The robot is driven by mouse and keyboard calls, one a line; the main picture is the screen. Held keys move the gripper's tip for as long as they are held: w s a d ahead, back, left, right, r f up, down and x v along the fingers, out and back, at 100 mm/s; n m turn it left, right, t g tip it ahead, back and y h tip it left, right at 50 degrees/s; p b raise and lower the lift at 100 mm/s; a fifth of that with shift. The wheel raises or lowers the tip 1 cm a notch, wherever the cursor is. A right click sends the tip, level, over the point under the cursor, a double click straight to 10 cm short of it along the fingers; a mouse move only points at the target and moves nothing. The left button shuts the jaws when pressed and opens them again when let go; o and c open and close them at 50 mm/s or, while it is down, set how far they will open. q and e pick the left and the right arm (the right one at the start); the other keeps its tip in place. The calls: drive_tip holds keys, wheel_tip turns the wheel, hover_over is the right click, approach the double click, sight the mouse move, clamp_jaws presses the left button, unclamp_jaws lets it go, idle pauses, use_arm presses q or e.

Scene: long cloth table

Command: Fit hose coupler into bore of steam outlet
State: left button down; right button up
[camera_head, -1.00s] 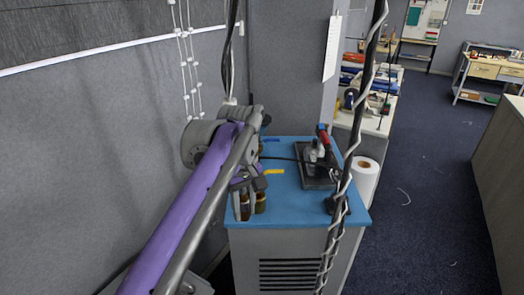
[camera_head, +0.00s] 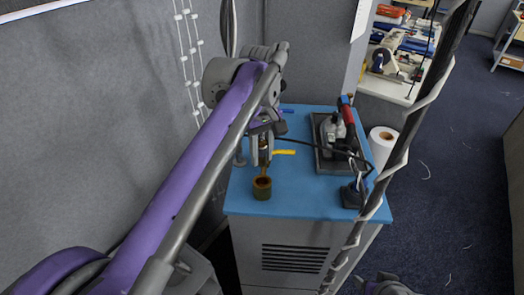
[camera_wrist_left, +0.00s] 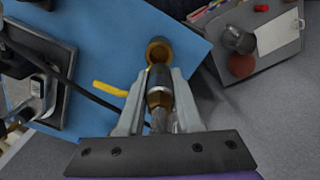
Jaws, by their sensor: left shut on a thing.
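The hose coupler (camera_head: 263,157), a dark cylinder with a brass band, is held upright in my left gripper (camera_head: 262,148). The steam outlet (camera_head: 262,188), a short brass-brown cylinder with an open bore on top, stands near the front left of the blue tabletop. In the head view the coupler is just above the outlet. In the left wrist view my gripper (camera_wrist_left: 157,90) is shut around the coupler (camera_wrist_left: 160,96), whose tip points at the outlet (camera_wrist_left: 158,50). I cannot tell whether they touch. A grey part at the bottom edge may be my right gripper (camera_head: 388,286); its fingers do not show clearly.
The blue-topped cabinet (camera_head: 300,204) holds an iron (camera_head: 337,128) on a dark plate, a dark cable, a yellow lever (camera_head: 284,152) and a small black object (camera_head: 352,194). A white roll (camera_head: 382,146) stands to the right. A grey wall is close on the left.

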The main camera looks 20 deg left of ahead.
sight(262, 163)
use_arm(q)
drive_tip(key=shift+w+f, duration=0.15)
drive_tip(key=shift+f, duration=0.5)
wheel_tip(262, 163, down, 2)
drive_tip(key=shift+f+b, duration=0.15)
drive_tip(key=shift+b, duration=0.6)
drive_tip(key=shift+f+b, duration=0.45)
drive_tip(key=shift+f, duration=0.65)
use_arm(e)
drive_tip(key=f, duration=0.1)
drive_tip(key=s+f, duration=0.1)
drive_tip(key=f, duration=0.1)
drive_tip(key=shift+s+f, duration=0.3)
drive_tip(key=shift+s, duration=0.1)
drive_tip(key=shift+w+r, duration=0.15)
drive_tip(key=shift+r, duration=0.15)
use_arm(q)
drive_tip(key=shift+f, duration=0.15)
use_arm(e)
drive_tip(key=shift+f, duration=0.15)
use_arm(q)
drive_tip(key=shift+f, duration=0.35)
use_arm(e)
drive_tip(key=shift+f, duration=0.2)
use_arm(q)
drive_tip(key=shift+f, duration=0.3)
use_arm(e)
drive_tip(key=shift+s+f, duration=0.2)
drive_tip(key=shift+s, duration=0.05)
